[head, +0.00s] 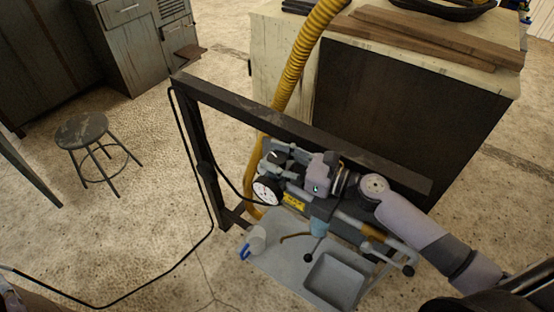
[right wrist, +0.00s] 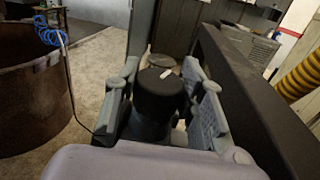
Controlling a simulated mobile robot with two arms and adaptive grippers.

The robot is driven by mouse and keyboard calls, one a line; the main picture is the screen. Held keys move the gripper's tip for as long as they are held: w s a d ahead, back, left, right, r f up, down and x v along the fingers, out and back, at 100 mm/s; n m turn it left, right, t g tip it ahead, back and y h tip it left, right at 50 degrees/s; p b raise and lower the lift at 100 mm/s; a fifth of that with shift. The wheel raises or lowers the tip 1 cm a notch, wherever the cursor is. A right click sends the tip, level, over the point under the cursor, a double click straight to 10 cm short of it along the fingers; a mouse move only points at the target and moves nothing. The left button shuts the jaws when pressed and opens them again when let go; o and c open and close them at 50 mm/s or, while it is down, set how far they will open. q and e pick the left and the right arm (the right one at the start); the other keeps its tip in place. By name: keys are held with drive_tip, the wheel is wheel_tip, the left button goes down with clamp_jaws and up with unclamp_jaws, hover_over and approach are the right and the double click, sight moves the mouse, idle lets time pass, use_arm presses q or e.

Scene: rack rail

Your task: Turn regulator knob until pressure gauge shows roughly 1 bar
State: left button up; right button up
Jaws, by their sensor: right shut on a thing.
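The black regulator knob (right wrist: 160,92) with a white mark on top stands between the two fingers of my right gripper (right wrist: 162,80) in the right wrist view. The fingers are shut on its sides. In the head view my right gripper (head: 290,164) reaches the regulator from the right, and its fingers and wrist partly hide the knob. The pressure gauge (head: 267,192) is a round white dial on the front of the regulator, just below the gripper. Its needle is too small to read. My left gripper is not in view.
The regulator hangs on a dark rack rail (head: 300,128). A grey tray (head: 335,278) sits below. A yellow hose (head: 295,70) runs behind the rail, beside a cabinet (head: 400,120). A stool (head: 82,130) stands left. A brown drum (right wrist: 35,85) shows in the wrist view.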

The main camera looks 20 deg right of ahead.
drive_tip(key=shift+r, duration=0.1)
drive_tip(key=o, duration=1.2)
drive_tip(key=shift+v, duration=3.7)
